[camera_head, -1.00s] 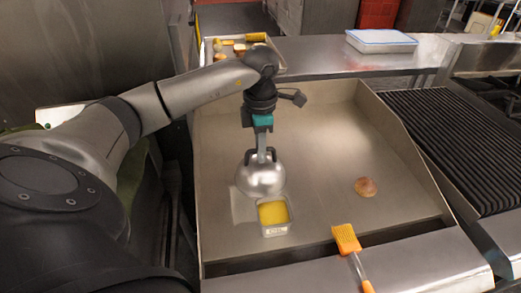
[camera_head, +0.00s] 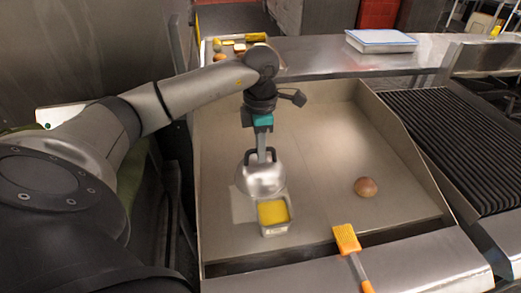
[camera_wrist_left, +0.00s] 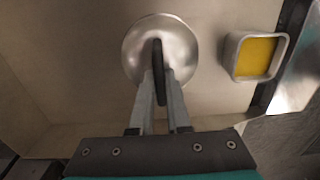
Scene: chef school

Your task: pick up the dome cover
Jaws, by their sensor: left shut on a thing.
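The dome cover (camera_head: 260,180) is a shiny metal dome with a dark handle on top, at the middle left of the griddle (camera_head: 318,150). My left gripper (camera_head: 262,155) comes down from above and is shut on the dome cover's handle. In the left wrist view the dome cover (camera_wrist_left: 178,50) lies below the fingers (camera_wrist_left: 160,80), which close around the dark handle. In the head view I cannot tell whether its rim touches the griddle. My right gripper is not in view.
A metal container of yellow contents (camera_head: 274,216) stands close in front of the dome cover; it also shows in the left wrist view (camera_wrist_left: 254,57). A bun (camera_head: 365,187) lies to the right. Griddle walls rise around.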

